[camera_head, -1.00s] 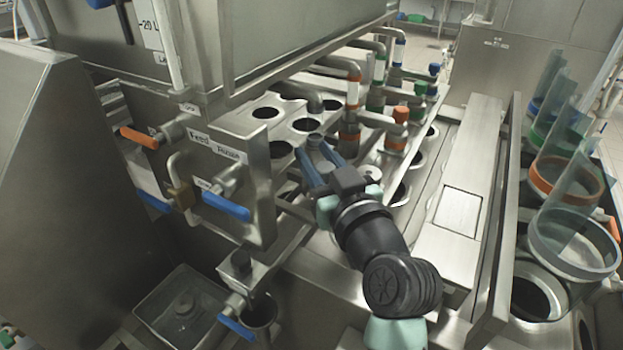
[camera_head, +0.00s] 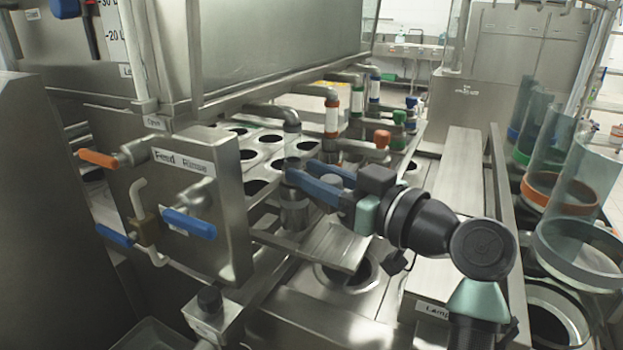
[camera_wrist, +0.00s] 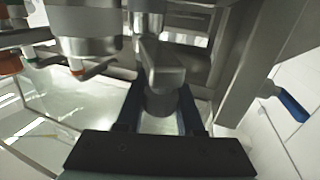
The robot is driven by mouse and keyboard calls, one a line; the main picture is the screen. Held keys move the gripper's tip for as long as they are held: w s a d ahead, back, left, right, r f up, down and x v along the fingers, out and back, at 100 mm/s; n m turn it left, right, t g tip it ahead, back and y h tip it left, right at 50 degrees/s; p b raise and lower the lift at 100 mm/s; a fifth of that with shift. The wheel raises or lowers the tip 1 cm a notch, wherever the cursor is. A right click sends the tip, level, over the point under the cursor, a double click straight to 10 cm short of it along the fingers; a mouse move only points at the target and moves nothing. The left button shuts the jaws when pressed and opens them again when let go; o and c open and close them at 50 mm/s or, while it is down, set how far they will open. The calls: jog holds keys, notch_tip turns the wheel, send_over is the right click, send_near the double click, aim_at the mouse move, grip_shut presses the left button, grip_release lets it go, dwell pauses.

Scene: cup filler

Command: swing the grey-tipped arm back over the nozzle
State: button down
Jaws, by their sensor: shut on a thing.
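The grey-tipped arm is at the near end of the row of pipes. Its grey round tip (camera_head: 330,182) shows between the two blue fingers of my gripper (camera_head: 306,168), partly hidden by them. In the wrist view, the fingers (camera_wrist: 161,108) stand on both sides of the grey tip (camera_wrist: 160,103), shut on it. A flat grey bar (camera_wrist: 163,68) runs from the tip toward an upright pipe. In the head view, a metal cylinder (camera_head: 293,212) stands under the fingertips. I cannot tell which part is the nozzle or whether the tip is above it.
Arms with a red tip (camera_head: 382,138), a green tip (camera_head: 398,116) and a blue tip (camera_head: 411,102) stand farther back. A valve panel (camera_head: 215,205) with blue and orange handles is at the left. Clear cylinders (camera_head: 565,185) stand at the right.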

jog(key=c, duration=0.8)
grip_release()
notch_tip(320, 180, up, 10)
jog(key=shift+p, duration=0.45)
